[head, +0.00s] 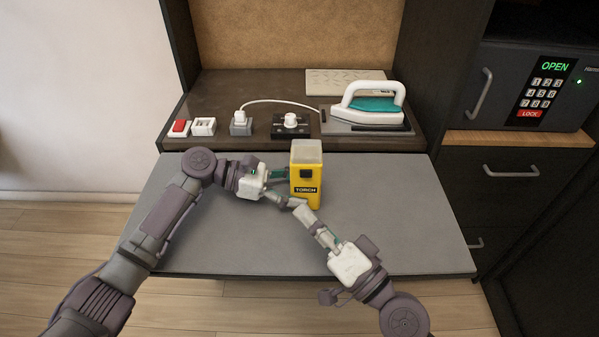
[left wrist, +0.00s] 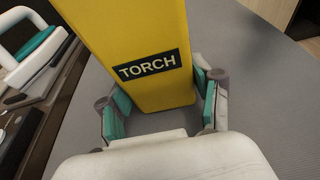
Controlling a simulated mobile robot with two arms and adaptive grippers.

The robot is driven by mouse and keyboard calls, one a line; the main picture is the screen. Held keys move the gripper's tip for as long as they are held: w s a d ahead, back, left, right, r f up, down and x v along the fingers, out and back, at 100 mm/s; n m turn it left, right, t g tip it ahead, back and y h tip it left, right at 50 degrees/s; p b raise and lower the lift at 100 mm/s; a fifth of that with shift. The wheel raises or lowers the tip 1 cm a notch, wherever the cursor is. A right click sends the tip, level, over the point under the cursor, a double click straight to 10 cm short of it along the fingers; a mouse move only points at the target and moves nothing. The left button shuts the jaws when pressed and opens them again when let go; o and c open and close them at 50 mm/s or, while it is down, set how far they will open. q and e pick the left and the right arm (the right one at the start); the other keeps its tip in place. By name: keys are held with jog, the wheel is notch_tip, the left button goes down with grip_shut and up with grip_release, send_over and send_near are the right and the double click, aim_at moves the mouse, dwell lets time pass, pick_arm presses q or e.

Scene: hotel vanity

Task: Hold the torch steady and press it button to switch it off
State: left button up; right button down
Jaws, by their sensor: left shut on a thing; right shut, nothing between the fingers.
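The torch (head: 304,157) is a yellow upright box with a pale translucent top, a dark square button (head: 306,174) and a black "TORCH" label. It stands on the grey pull-out surface. My left gripper (head: 288,187) is shut on its lower body from the left. In the left wrist view the torch (left wrist: 135,35) rises between the teal finger pads, its label facing the camera and its top out of frame. My right gripper (head: 300,211) is shut and empty, just in front of the torch's base and below the button. I cannot tell whether the torch is lit.
A safe (head: 530,87) stands at right. The grey surface (head: 410,215) is clear to the right.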

pick_arm(q)
jog(key=o, duration=0.9)
jog(key=shift+o, duration=0.2)
jog(key=shift+a, duration=0.1)
